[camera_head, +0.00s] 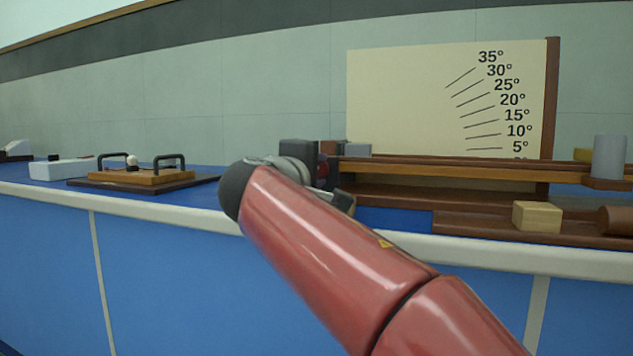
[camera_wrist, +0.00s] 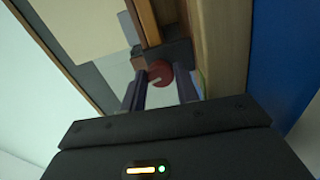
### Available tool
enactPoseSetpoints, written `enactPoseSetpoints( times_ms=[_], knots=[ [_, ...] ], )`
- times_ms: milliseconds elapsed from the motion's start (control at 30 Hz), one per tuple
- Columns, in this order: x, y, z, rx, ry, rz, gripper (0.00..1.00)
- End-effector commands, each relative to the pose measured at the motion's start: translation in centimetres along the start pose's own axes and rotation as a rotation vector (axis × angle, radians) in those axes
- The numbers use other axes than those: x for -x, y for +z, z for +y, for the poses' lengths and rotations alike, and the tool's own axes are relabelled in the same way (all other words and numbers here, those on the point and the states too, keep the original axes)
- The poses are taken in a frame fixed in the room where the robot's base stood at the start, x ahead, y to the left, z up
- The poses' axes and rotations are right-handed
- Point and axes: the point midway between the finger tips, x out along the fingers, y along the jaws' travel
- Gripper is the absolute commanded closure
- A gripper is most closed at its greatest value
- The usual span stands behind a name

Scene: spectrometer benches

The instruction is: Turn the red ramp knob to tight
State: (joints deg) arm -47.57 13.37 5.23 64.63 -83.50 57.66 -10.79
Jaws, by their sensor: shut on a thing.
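The red ramp knob (camera_wrist: 160,73) shows in the wrist view as a round red disc with a pale mark on its face. It sits at the end of the ramp, by a dark block. My gripper (camera_wrist: 161,84) has one finger on each side of the knob and is shut on it. In the head view the wooden ramp (camera_head: 450,171) lies almost level beside the angle board (camera_head: 420,100). My red arm reaches to the ramp's left end there and hides most of the gripper and knob. I cannot read any tight marking.
A wooden block (camera_head: 536,216) and a grey cylinder (camera_head: 609,157) are at the right. A wooden tray with dark handles (camera_head: 140,177) and a pale box (camera_head: 58,170) are on the blue bench at the left. The bench's pale front edge (camera_head: 150,213) runs below my arm.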

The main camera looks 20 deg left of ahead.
Motion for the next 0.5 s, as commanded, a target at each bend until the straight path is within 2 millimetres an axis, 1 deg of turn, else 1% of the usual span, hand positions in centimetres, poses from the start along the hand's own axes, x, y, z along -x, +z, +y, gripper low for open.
enactPoseSetpoints(
  times_ms=[33,200,500],
  knots=[
    [0.0,-0.01,-0.31,-0.028,-0.002,-0.001,0.92],
    [-0.01,0.0,-0.24,-0.105,-0.002,-0.001,0.92],
    [-0.03,-0.01,-0.23,-0.161,-0.003,-0.002,0.92]
  ],
)
